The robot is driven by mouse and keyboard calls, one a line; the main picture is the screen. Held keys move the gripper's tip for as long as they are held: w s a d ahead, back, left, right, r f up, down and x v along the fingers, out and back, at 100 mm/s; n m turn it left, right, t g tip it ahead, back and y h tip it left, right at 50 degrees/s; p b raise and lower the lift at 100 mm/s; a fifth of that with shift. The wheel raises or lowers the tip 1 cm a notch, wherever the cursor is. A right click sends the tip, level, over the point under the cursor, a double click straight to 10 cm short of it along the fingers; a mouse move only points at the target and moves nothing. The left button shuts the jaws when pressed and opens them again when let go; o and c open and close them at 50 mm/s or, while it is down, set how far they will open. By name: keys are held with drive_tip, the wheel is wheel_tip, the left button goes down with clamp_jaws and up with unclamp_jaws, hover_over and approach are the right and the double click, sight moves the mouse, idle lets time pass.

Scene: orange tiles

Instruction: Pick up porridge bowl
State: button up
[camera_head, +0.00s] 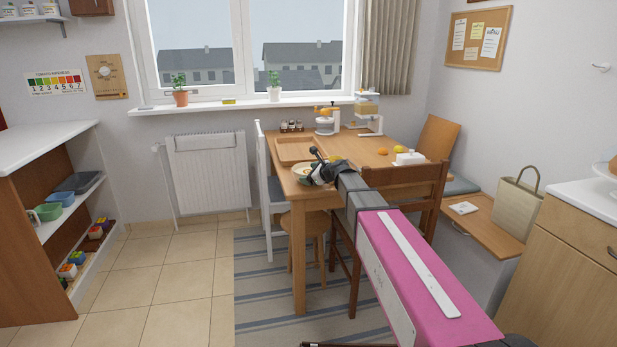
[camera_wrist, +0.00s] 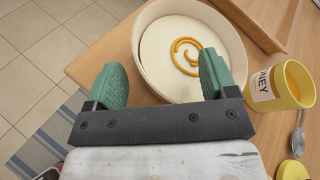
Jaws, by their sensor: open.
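The porridge bowl (camera_wrist: 141,48) is round and cream-white, with pale porridge and a golden honey swirl (camera_wrist: 185,55) in it. It stands on the wooden table near its front left corner. In the head view the bowl (camera_head: 298,171) is partly hidden by my gripper (camera_head: 320,174). In the wrist view my gripper (camera_wrist: 163,62) is open and empty. Its left green finger is outside the bowl, left of the rim. Its right green finger is over the bowl's inside, so the near left rim lies between them. I cannot tell whether either finger touches the bowl.
A yellow honey pot (camera_wrist: 283,86) stands close right of the bowl, with a spoon (camera_wrist: 298,132) beside it. A wooden tray (camera_head: 281,152) lies behind the bowl. A white chair (camera_head: 264,180) is left of the table, and a brown chair (camera_head: 405,178) is in front.

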clamp_jaws()
idle(0.3)
